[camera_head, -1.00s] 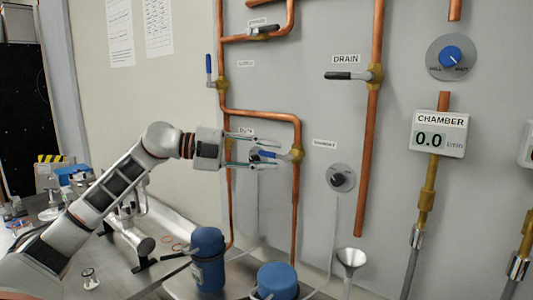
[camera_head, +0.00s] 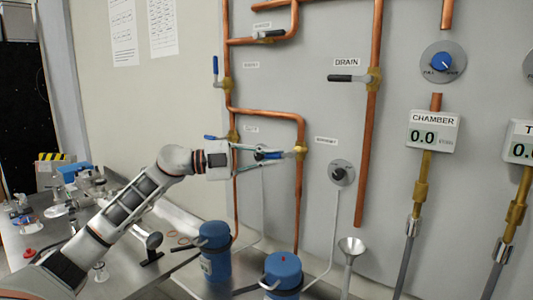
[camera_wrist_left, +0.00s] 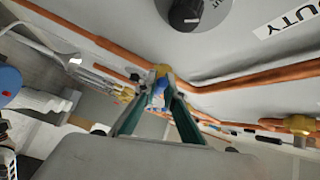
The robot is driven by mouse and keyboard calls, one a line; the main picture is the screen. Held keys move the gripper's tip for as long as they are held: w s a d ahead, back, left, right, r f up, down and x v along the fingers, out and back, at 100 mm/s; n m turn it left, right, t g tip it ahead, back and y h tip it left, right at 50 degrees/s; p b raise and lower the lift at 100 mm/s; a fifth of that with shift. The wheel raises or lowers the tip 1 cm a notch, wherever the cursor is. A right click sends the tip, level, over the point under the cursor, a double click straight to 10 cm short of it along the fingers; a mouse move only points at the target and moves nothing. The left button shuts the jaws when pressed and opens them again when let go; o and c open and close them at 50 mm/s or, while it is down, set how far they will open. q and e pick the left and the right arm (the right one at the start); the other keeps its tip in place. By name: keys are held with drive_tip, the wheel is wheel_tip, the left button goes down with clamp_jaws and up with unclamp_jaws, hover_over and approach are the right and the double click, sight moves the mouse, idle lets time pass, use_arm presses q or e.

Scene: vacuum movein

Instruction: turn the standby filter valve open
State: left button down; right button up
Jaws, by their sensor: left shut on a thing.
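The valve in my left gripper's reach has a brass body (camera_head: 301,152) on the vertical copper pipe and a blue lever (camera_head: 272,155) pointing left, across the pipe. A small label (camera_head: 325,140) sits to its right, too small to read surely. My left gripper (camera_head: 266,156) is shut on the blue lever, coming in from the left. In the left wrist view the fingertips (camera_wrist_left: 158,98) meet around the blue lever, just short of the brass body (camera_wrist_left: 160,74). The fingers hide part of the lever. My right gripper is not in view.
Another blue lever (camera_head: 211,137) is close behind my gripper, and a third (camera_head: 215,66) points up above it. The black DRAIN lever (camera_head: 345,78) and a dark knob (camera_head: 342,173) are to the right. Blue canisters (camera_head: 215,250) stand below.

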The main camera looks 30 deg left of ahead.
use_arm(q)
drive_tip(key=shift+d+f+n+t+h, duration=0.25)
drive_tip(key=shift+f+n+t+h, duration=0.2)
drive_tip(key=shift+f+n, duration=0.25)
drive_tip(key=d+n+t, duration=0.1)
drive_tip(key=n+t, duration=0.1)
drive_tip(key=n, duration=0.1)
drive_tip(key=f+n+t+p, duration=0.1)
drive_tip(key=n+t, duration=0.2)
drive_tip(key=d+f+n+t+p, duration=0.1)
drive_tip(key=n+t, duration=0.1)
drive_tip(key=n, duration=0.1)
drive_tip(key=shift+s+d+f+n+y, duration=0.15)
drive_tip(key=shift+d+n+y, duration=0.15)
drive_tip(key=shift+n, duration=0.1)
drive_tip(key=n+t+y, duration=0.1)
drive_tip(key=n, duration=0.1)
drive_tip(key=d+n+t+y+p, duration=0.1)
drive_tip(key=n+t, duration=0.1)
drive_tip(key=shift+d+f+n+t+y, duration=0.1)
drive_tip(key=shift+f+n+t+y, duration=0.15)
drive_tip(key=shift+n+y, duration=0.1)
drive_tip(key=shift+d+n+t+y, duration=0.2)
drive_tip(key=shift+n+t+y, duration=0.3)
drive_tip(key=shift+n+y, duration=0.35)
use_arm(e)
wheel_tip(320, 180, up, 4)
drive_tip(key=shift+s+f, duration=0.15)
use_arm(q)
drive_tip(key=shift+n, duration=0.3)
